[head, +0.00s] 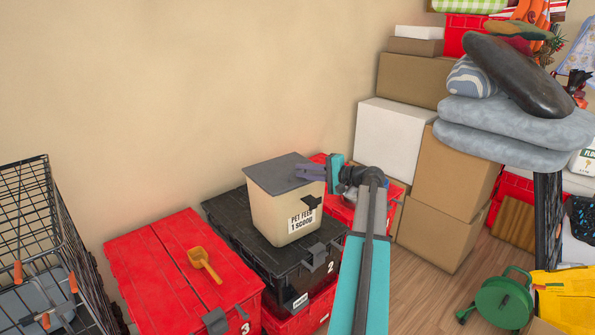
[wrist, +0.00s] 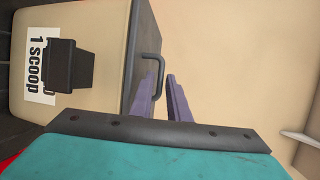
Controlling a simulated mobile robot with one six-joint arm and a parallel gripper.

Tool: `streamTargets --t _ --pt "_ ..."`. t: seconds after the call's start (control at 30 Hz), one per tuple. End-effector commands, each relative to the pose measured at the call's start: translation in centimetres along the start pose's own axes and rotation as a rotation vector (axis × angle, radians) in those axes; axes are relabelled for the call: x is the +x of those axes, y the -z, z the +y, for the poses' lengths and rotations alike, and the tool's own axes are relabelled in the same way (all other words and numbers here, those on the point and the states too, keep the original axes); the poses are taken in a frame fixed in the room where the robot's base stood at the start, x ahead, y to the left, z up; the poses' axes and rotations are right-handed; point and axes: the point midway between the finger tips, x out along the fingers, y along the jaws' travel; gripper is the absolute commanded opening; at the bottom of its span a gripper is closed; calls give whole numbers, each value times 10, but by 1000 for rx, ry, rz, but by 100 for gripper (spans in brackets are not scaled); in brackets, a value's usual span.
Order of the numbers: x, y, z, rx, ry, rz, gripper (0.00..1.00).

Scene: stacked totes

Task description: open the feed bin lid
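The feed bin (head: 275,217) is a cream box labelled "PET FEED 1 scoop", upright on a black tote. Its dark grey lid (head: 283,172) lies flat and closed on top. The bin also shows sideways in the wrist view (wrist: 105,40), with a black latch-like piece (wrist: 72,67) on its front. A dark bar handle (wrist: 159,75) stands out from the lid. My gripper (wrist: 163,76) has its purple fingers apart, with the handle bar at their tips, seemingly between them. I cannot tell whether they touch it.
The black tote (head: 240,225) marked 2 carries the bin. A red tote (head: 150,265) marked 3 with a yellow scoop (head: 204,264) stands at left, beside a wire cage (head: 45,230). Stacked boxes (head: 440,200) stand at right; some wooden floor (head: 455,285) is clear.

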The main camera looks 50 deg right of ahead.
Motion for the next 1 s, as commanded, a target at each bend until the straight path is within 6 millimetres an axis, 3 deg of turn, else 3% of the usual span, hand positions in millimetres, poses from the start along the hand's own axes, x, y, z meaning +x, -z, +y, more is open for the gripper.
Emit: streamTargets --t 0.3,0.63,0.73,1.0 --pt "28 0 0 0 0 0 15" --pt "29 0 0 0 0 1 15" --pt "29 0 0 1 0 1 0" --pt "28 1 0 1 0 2 0"
